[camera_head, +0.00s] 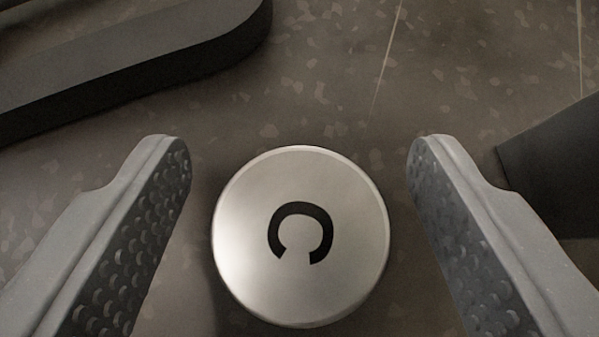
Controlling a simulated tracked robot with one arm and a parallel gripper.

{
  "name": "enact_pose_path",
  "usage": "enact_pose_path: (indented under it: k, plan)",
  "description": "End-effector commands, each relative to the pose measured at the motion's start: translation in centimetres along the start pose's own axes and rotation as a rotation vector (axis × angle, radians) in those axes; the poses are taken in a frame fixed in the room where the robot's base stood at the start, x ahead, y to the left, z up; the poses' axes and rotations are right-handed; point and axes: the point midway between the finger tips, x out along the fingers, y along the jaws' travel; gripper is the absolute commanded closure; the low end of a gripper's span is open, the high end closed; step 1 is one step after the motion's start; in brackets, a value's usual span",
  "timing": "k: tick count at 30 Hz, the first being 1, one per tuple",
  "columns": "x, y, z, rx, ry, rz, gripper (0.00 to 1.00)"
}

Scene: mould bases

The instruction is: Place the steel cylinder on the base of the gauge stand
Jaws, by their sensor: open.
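A round steel cylinder (255,215) with a black C-shaped mark on its top face stands on the speckled floor, seen from above. My gripper (300,150) is open, with one grey finger on each side of the cylinder. There is a gap between each finger and the cylinder, and neither finger touches it. How high the fingertips are over the floor is hard to tell. I cannot make out the gauge stand with certainty.
A long dark slab with a rounded end (150,60) lies at the upper left. A dark angular block (555,165) stands at the right edge, close behind the right finger. The speckled floor (335,90) between them is clear.

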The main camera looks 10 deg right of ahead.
Motion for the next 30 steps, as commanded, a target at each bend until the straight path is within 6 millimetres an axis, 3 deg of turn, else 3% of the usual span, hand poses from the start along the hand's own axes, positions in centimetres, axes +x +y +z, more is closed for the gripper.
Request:
enact_pose_path:
  k: [4, 9, 11, 20, 30]
  plan:
    - [0.0, 0.0, 0.0, 0.000, 0.000, 0.000, 0.41]
    - [0.0, 0.0, 0.0, 0.000, 0.000, 0.001, 0.89]
    - [0.0, 0.0, 0.0, 0.000, 0.000, 0.001, 1.00]
    - [-0.3, 0.0, -0.4, 0.000, 0.001, 0.000, 1.00]
    - [-3.6, -0.1, -4.7, 0.001, 0.002, -0.001, 1.00]
